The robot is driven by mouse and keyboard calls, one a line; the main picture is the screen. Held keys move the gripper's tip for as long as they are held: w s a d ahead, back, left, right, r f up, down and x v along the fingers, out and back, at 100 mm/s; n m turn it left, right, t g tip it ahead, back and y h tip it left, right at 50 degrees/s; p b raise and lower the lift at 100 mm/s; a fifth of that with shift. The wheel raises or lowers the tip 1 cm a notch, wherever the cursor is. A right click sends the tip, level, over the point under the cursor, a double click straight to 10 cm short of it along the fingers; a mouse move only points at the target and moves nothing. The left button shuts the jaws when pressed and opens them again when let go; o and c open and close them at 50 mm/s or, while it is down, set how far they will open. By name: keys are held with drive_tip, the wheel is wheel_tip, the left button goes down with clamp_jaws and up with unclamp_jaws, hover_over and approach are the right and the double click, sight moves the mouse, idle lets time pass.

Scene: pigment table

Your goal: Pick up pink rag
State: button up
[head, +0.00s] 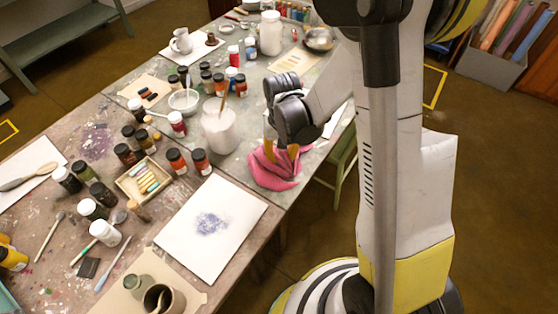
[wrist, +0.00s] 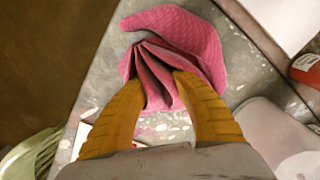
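The pink rag (head: 272,172) lies crumpled at the right edge of the table in the head view. In the wrist view the rag (wrist: 190,30) spreads out beyond my fingers, with gathered folds running in between them. My gripper (head: 280,150) points down at the rag. In the wrist view its two yellow fingers (wrist: 160,90) press in from both sides, shut on the bunched folds. The rag's lower part still appears to rest on the table top. Part of the rag is hidden behind the fingers.
A large whitish jar (head: 220,132) stands just left of the rag. Paint bottles (head: 201,162) and a white paper with a purple smudge (head: 185,245) are nearby. A green stool (head: 340,160) stands beside the table's right edge. Floor is open to the right.

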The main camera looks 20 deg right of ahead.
sight(281, 155)
clamp_jaws()
drive_tip(key=shift+r, duration=0.15)
drive_tip(key=shift+r, duration=0.25)
wheel_tip(281, 155, up, 4)
drive_tip(key=p, duration=0.2)
drive_tip(key=shift+p, duration=0.4)
drive_tip(key=s+d+r+p, duration=0.3)
drive_tip(key=s+d+r, duration=0.3)
drive_tip(key=d, duration=0.3)
drive_tip(key=shift+s+d+p, duration=0.3)
drive_tip(key=shift+d+p, duration=0.05)
drive_tip(key=shift+p, duration=0.05)
drive_tip(key=shift+r, duration=0.1)
